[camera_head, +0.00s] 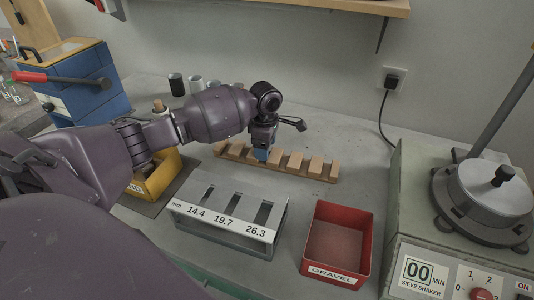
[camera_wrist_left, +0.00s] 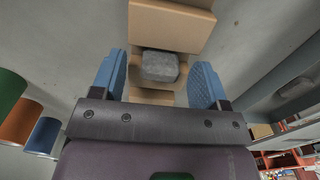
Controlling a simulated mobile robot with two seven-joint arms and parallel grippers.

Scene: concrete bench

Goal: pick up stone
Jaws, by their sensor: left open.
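A grey stone (camera_wrist_left: 160,66) sits in a slot of the wooden rack (camera_wrist_left: 168,27), between its tan blocks. In the head view the rack (camera_head: 318,167) lies toward the back of the bench, and the stone is hidden by my left gripper. My left gripper (camera_head: 262,154) points down over the rack's left part. In the left wrist view its blue fingers (camera_wrist_left: 160,80) are open, one on each side of the stone, with gaps showing between them and it. My right gripper is in neither view.
A grey gauge box (camera_head: 197,223) marked 14.4, 19.7 and 26.3 stands in front of the rack. A red GRAVEL bin (camera_head: 331,274) is to its right, and a yellow bin (camera_head: 157,188) to its left. The sieve shaker (camera_head: 418,238) stands at right. Small cylinders (camera_head: 177,85) stand behind my arm.

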